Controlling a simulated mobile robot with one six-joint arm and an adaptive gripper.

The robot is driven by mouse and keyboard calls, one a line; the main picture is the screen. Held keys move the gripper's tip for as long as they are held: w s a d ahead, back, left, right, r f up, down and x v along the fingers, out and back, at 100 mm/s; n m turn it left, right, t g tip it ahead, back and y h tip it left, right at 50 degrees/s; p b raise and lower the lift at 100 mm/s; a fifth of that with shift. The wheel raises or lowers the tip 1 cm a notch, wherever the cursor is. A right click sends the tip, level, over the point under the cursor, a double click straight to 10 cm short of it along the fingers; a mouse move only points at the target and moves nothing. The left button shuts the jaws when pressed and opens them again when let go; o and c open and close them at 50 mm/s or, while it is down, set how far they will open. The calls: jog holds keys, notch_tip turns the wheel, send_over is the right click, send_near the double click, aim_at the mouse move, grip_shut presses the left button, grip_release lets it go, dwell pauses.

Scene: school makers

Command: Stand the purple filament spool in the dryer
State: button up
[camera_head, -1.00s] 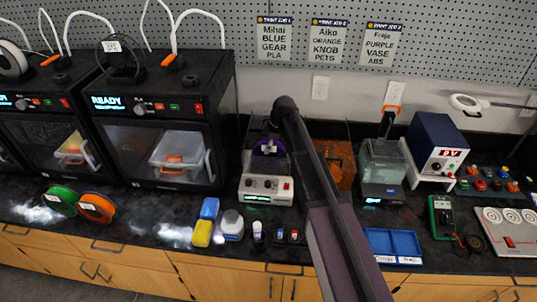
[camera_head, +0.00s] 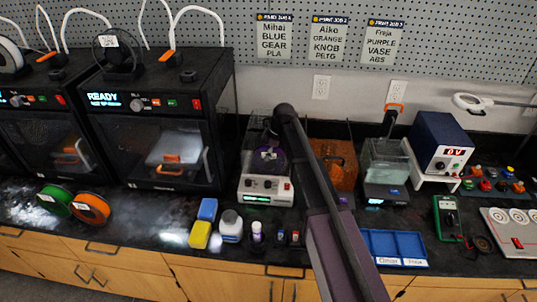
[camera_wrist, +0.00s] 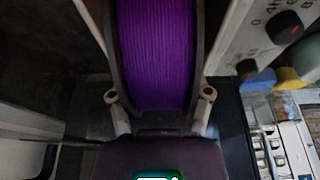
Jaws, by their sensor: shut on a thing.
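The purple filament spool (camera_head: 271,163) is inside the dryer (camera_head: 265,187), a clear-walled box with a white front panel and a lit green display. In the wrist view the purple winding (camera_wrist: 152,50) stands on edge between dark flanges. My gripper (camera_wrist: 160,97) is shut on the spool, with a finger at each side. In the head view my gripper (camera_head: 272,135) reaches down from above into the open-topped dryer. The spool's lower edge is hidden, so I cannot tell whether it touches the dryer's floor.
An orange bin (camera_head: 336,165) stands right of the dryer, partly behind my arm. A 3D printer (camera_head: 155,130) stands to the left. Bottles (camera_head: 231,226) and a blue tray (camera_head: 393,247) lie along the front. Green (camera_head: 54,199) and orange (camera_head: 90,208) spools lie at left.

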jog(key=o, duration=1.4)
jog(key=shift+c, duration=0.2)
jog(key=shift+r, duration=0.2)
jog(key=p+v, duration=1.1)
jog(key=shift+d+r, duration=0.15)
jog(key=shift+r, duration=0.15)
jog(key=s+d+m+h, duration=0.1)
jog(key=s+d+m, duration=0.7)
jog(key=s, duration=0.5)
jog(key=s+d+m+h, duration=0.2)
jog(key=s+d+m, duration=0.7)
jog(key=s+d, duration=0.2)
jog(key=shift+s+d+f+m, duration=0.3)
jog(key=shift+s+f, duration=0.1)
jog(key=shift+s, duration=0.55)
